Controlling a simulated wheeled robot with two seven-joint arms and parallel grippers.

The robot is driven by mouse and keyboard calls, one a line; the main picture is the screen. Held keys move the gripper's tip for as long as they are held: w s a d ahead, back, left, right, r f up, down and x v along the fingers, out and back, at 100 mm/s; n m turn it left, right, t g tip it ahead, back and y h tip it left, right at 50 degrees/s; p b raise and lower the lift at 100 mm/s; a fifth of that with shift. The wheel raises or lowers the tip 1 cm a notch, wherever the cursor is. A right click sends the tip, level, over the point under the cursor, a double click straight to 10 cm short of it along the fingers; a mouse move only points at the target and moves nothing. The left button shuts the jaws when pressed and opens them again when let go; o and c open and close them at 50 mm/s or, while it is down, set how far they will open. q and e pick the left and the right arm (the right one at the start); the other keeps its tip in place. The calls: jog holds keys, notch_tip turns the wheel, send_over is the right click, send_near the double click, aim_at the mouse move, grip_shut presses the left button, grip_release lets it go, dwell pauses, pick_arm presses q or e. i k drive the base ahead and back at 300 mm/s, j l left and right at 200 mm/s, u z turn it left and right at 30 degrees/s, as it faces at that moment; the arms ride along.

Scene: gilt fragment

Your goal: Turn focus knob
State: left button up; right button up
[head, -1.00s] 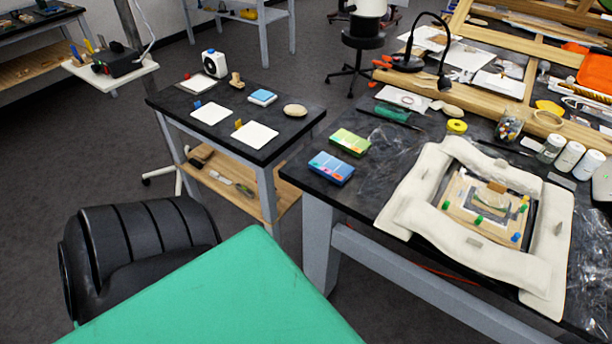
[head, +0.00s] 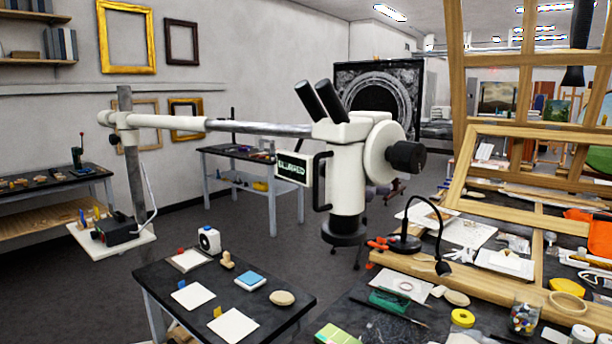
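A white boom microscope (head: 348,170) hangs at the middle of the head view, with two black eyepieces (head: 320,100) at its top. Its black focus knob (head: 407,158) sticks out on the right side of a round white housing (head: 383,152). A small display (head: 292,168) on its left side shows green text that seems to read "BLURRED". A long white and grey arm (head: 215,125) joins the microscope to a post (head: 133,170) on the left. Neither of my grippers is in view.
A small dark table (head: 220,290) with white pads and a timer-like box (head: 209,240) stands below the microscope. At the right is a workbench with a black lamp (head: 405,240), wooden frames and jars. Open air surrounds the knob.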

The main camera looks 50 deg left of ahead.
aim_at(405, 156)
jog(key=i+u, duration=0.1)
jog(key=u, duration=1.15)
